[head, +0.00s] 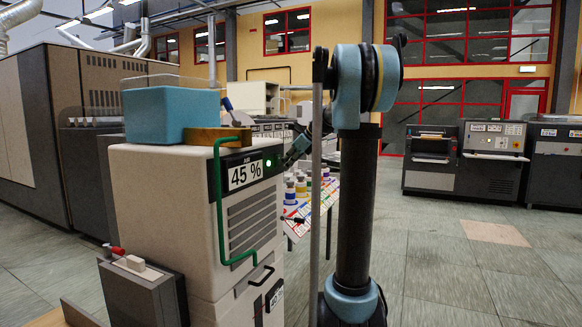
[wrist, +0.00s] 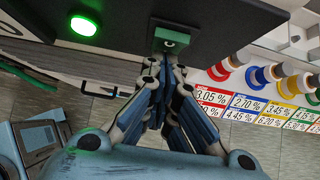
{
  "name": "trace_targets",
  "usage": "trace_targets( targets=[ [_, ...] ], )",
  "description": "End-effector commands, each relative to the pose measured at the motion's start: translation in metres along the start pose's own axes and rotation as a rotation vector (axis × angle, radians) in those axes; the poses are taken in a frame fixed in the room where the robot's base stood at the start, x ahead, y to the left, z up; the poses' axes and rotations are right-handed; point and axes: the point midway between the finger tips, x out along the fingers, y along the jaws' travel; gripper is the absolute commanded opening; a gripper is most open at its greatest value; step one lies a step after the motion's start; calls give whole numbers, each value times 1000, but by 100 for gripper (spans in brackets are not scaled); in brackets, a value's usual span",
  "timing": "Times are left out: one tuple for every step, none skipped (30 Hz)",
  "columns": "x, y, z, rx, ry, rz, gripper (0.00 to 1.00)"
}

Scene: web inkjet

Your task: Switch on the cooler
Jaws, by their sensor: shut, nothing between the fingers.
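A cream cabinet (head: 165,215), which I take to be the cooler, stands left of centre. Its dark upper panel reads "AIR" and "45 %" (head: 245,174). A green lamp (head: 268,162) glows on that panel, and the lit lamp also shows in the wrist view (wrist: 84,24). A small greenish switch-like block (wrist: 171,41) sits at the panel's edge. My gripper (wrist: 165,66) is shut and empty, its fingertips at or just below this block; contact is unclear. In the head view my gripper (head: 294,151) is beside the panel's right end, partly hidden by my arm.
A blue box (head: 172,115) and a wooden block (head: 216,136) lie on the cabinet top. A green bent pipe (head: 218,205) runs down its front. A stand with coloured rolls and percentage labels (head: 312,205) is close behind my arm. Open tiled floor (head: 450,265) lies right.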

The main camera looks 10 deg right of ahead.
Motion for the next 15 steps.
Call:
trace_targets(
  targets=[
    [0,0,1,-1,-1,1,0],
    [0,0,2,-1,-1,1,0],
    [-1,0,2,-1,-1,1,0],
    [-2,0,3,-1,-1,1,0],
    [-3,0,4,-1,-2,1,0],
    [-4,0,5,-1,-2,1,0],
    [-5,0,6,-1,-2,1,0],
    [-6,0,7,0,-2,1,0],
    [-7,0,8,0,-3,1,0],
    [-8,0,9,0,-3,1,0],
    [-9,0,10,0,-3,1,0],
    [-10,0,12,0,-4,1,0],
    [-10,0,12,0,-5,1,0],
    [-11,0,13,0,-5,2,0],
    [-11,0,13,0,-5,2,0]
  ],
)
